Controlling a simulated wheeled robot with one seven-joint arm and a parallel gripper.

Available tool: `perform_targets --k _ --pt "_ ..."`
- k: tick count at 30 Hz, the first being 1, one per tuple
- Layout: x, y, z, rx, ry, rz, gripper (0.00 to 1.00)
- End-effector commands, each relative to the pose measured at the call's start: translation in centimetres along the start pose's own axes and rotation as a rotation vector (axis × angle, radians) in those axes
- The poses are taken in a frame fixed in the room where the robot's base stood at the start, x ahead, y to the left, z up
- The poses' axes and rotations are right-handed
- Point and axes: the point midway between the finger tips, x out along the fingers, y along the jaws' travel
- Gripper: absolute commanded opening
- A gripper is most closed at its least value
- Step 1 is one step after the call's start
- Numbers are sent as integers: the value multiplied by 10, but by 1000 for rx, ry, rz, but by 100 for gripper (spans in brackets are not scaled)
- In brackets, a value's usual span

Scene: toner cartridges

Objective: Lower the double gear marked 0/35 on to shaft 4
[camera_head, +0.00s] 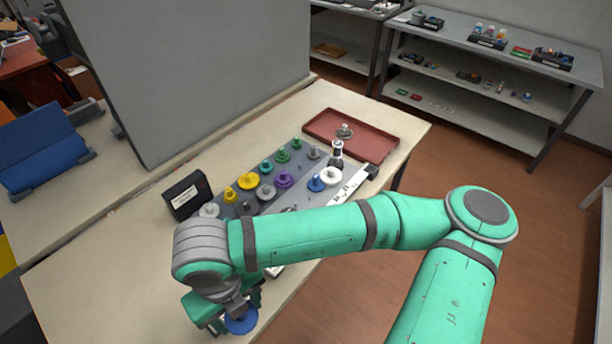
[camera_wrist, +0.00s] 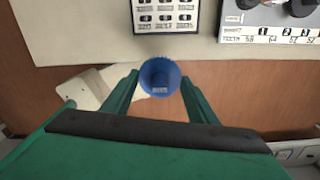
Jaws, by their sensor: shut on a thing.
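My gripper (camera_wrist: 158,84) is shut on a blue gear (camera_wrist: 160,70), which sits between the green fingers in the wrist view. A small label shows on the gear, too small to read surely. In the head view the blue gear (camera_head: 241,321) hangs under my wrist at the table's near edge, clear of the gear board. The grey gear board (camera_head: 262,208) carries several coloured gears. Its white strip (camera_wrist: 262,37) shows numbers 1, 2 and 3 and tooth counts at the upper right of the wrist view. I cannot make out shaft 4; my arm hides part of the board.
A red tray (camera_head: 365,145) with a grey metal part (camera_head: 344,131) lies behind the board. A black label block (camera_head: 187,194) stands at the board's left. A card with dark pictures (camera_wrist: 167,15) lies before the gripper. The table's left front is bare.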

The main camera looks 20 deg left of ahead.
Motion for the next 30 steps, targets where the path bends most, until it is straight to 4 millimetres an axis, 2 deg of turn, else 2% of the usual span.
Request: perform_targets --k 14,20,30 --pt "25 -39 -6 -217 2 0 31" --pt "46 -72 -10 -398 2 0 31" --pt "93 -141 -17 -842 4 -1 31"
